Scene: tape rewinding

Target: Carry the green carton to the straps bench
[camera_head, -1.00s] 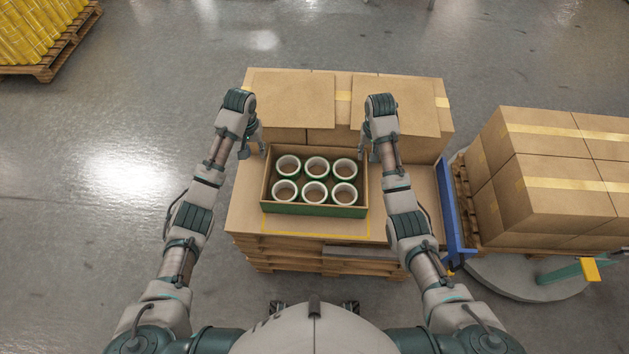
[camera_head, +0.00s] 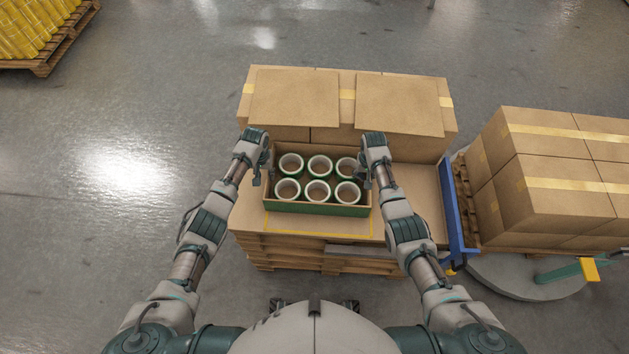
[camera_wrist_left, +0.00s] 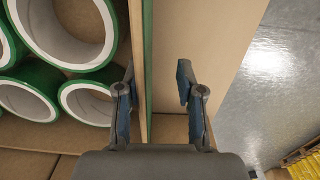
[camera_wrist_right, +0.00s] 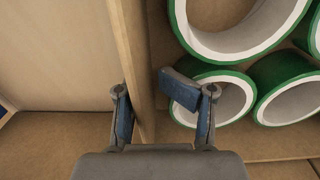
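The green carton (camera_head: 318,210) is an open-topped box with a green outer face and tan inner walls, resting on cardboard on the pallet stack. It holds several white-and-green tape rolls (camera_head: 318,191). My left gripper (camera_head: 262,178) is at its left wall. In the left wrist view its open fingers (camera_wrist_left: 155,90) straddle the wall (camera_wrist_left: 139,70), one on each side, with a gap on the outer side. My right gripper (camera_head: 362,178) is at the right wall. In the right wrist view its open fingers (camera_wrist_right: 150,90) straddle the wall (camera_wrist_right: 130,50), with a gap inside. The straps bench cannot be identified.
Large closed cardboard boxes (camera_head: 345,130) stand just behind the carton. More taped boxes (camera_head: 555,185) stand on a pallet at the right, beside a blue frame (camera_head: 455,215) and a grey round base (camera_head: 520,280). Floor at the left (camera_head: 90,230) is clear.

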